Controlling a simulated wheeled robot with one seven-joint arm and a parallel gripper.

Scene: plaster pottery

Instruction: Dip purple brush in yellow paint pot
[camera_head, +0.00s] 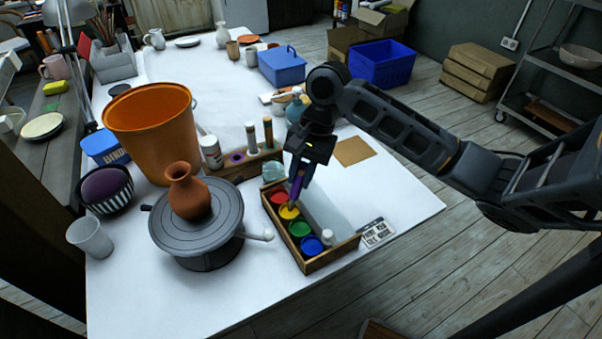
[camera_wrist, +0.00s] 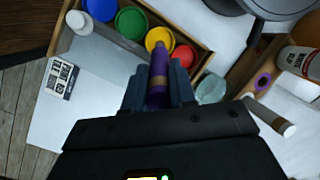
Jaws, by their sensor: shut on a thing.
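My gripper (camera_head: 299,170) is shut on the purple brush (camera_head: 297,186) and holds it over the wooden paint box. In the wrist view the purple brush (camera_wrist: 158,72) sits between my gripper's fingers (camera_wrist: 158,90), its far end over the yellow paint pot (camera_wrist: 158,39). In the head view the brush's lower end is at the yellow paint pot (camera_head: 289,212). I cannot tell whether the tip touches the paint. The yellow pot stands between the red pot (camera_head: 279,197) and the green pot (camera_head: 299,229).
The wooden paint box (camera_head: 334,257) also holds a blue pot (camera_head: 311,245) and a small white bottle (camera_head: 327,237). Left of it is a turntable (camera_head: 215,232) with a clay vase (camera_head: 188,192). A wooden brush holder (camera_head: 252,158) stands behind. The table's front right is mostly clear.

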